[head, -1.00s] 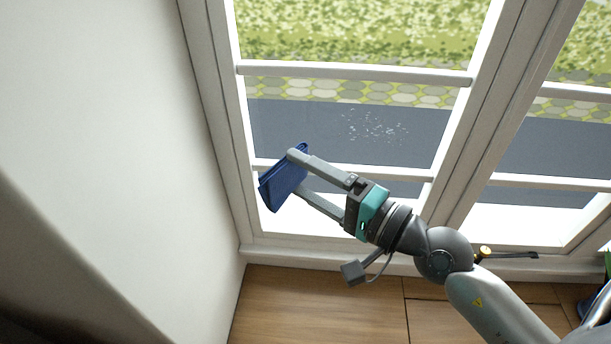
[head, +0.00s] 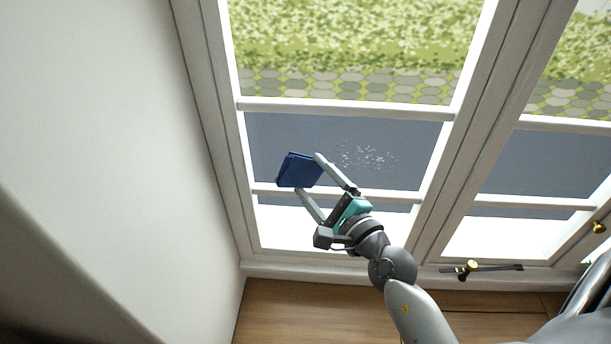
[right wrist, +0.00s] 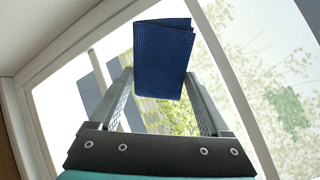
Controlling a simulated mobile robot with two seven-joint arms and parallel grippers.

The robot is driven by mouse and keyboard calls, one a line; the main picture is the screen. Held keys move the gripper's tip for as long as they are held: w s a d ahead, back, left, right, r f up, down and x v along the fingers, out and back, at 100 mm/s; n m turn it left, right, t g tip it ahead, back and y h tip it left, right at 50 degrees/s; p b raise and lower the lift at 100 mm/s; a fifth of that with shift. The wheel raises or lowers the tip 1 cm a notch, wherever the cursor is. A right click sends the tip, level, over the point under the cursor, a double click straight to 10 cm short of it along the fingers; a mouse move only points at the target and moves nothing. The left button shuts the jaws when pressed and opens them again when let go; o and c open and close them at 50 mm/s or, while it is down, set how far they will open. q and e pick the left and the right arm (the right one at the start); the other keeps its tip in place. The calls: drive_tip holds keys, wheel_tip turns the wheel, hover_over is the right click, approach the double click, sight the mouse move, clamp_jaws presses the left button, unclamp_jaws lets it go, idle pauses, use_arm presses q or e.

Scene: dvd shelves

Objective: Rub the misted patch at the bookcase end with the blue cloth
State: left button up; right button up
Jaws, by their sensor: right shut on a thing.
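The blue cloth (head: 295,170) is a folded, dark blue pad. My right gripper (head: 309,174) is shut on it, with one finger at each side. In the right wrist view the cloth (right wrist: 163,60) stands up between the two fingers. The misted patch (head: 367,157) is a scatter of small white specks on the middle pane of the left window. In the head view the cloth is left of the patch and slightly lower, apart from it in the picture. Whether the cloth touches the glass I cannot tell. My left gripper is not in view.
White window bars (head: 340,108) cross above and below the patch's pane. A plain white wall (head: 110,130) stands at the left. A window handle (head: 468,269) is on the lower frame at right, and a brass knob (head: 598,227) is at the right edge. Wood (head: 300,310) shows below the window.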

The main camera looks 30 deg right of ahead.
drive_tip(key=m+h, duration=0.1)
drive_tip(key=m, duration=0.2)
drive_tip(key=d+m+h+p, duration=0.1)
drive_tip(key=m, duration=0.2)
drive_tip(key=shift+w+f+p, duration=0.15)
drive_tip(key=shift+w+p, duration=0.05)
drive_tip(key=shift+p, duration=0.1)
drive_tip(key=m, duration=0.2)
drive_tip(key=m+h, duration=0.1)
drive_tip(key=shift+d+f+p, duration=0.2)
drive_tip(key=shift+d+p, duration=0.05)
drive_tip(key=shift+p, duration=0.1)
drive_tip(key=shift+w+d+f+m+g+h+p, duration=0.5)
drive_tip(key=shift+m+h+p, duration=0.75)
drive_tip(key=shift+m, duration=1.65)
drive_tip(key=shift+w+d+f+m+g+h+p, duration=0.45)
drive_tip(key=shift+m+h+p, duration=0.75)
drive_tip(key=shift+m, duration=1.7)
drive_tip(key=shift+w+d+f+m+g+h+p, duration=0.5)
drive_tip(key=shift+m+h+p, duration=0.7)
drive_tip(key=shift+m, duration=1.7)
drive_tip(key=shift+a+f, duration=0.1)
drive_tip(key=shift+a, duration=0.05)
drive_tip(key=shift+b+x, duration=0.45)
drive_tip(key=shift+x, duration=0.6)
